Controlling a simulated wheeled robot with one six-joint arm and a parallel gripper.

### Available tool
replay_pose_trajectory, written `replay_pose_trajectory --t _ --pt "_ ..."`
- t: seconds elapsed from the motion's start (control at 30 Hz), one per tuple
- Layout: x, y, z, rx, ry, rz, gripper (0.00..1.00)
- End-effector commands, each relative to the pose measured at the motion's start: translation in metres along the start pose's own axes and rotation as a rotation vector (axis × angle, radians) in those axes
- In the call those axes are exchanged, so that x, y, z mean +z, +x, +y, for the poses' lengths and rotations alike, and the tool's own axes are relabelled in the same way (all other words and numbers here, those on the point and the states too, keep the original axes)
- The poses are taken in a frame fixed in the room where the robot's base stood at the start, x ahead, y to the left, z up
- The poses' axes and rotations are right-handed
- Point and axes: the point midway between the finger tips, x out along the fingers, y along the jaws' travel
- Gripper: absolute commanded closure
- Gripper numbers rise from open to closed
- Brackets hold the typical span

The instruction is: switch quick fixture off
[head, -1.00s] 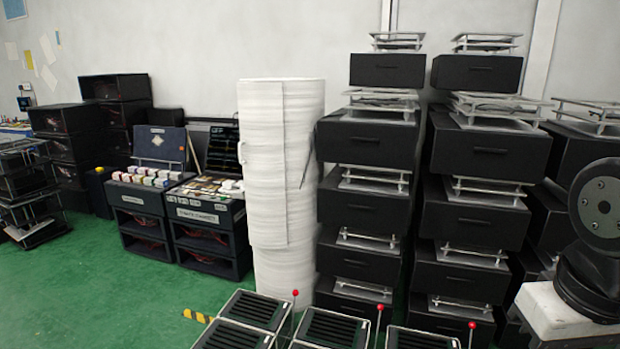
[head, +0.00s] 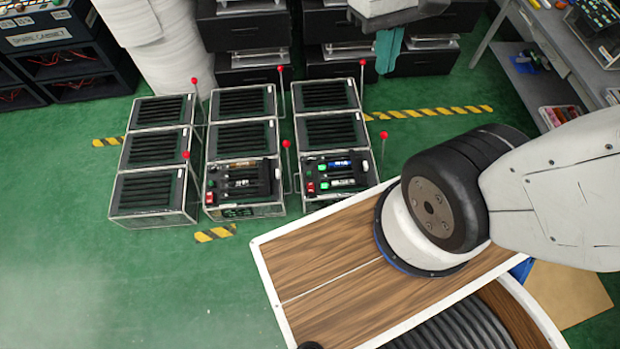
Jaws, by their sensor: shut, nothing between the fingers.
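Several clear-framed fixtures stand on the floor in three columns. The front middle fixture (head: 243,182) and front right fixture (head: 334,176) hold coloured parts; the front left fixture (head: 147,194) has dark slats. Red-knobbed levers show at the front left (head: 186,155), front middle (head: 286,144) and front right (head: 384,135), with others at the back left (head: 194,80), back middle (head: 279,68) and back right (head: 362,62). No readable label shows which is the quick fixture. My gripper (head: 388,66), with teal fingers, is shut and empty at top centre-right, apart from the levers in the picture.
My wood-topped base fills the lower right, close to the front right fixture. Black drawer stacks (head: 242,32) and a white wrapped roll (head: 165,50) stand behind. A grey workbench (head: 575,65) is at the upper right. Green floor (head: 80,290) is clear at the left.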

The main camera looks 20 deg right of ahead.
Motion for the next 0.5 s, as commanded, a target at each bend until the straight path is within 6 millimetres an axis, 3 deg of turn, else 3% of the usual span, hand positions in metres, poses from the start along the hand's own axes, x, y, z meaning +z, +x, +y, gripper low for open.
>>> replay_pose_trajectory --t 0.27,0.5 --pt "-0.049 0.037 -0.002 0.000 -0.002 -0.152 1.00" --pt "-0.095 0.082 -0.005 0.002 0.008 -0.232 1.00"
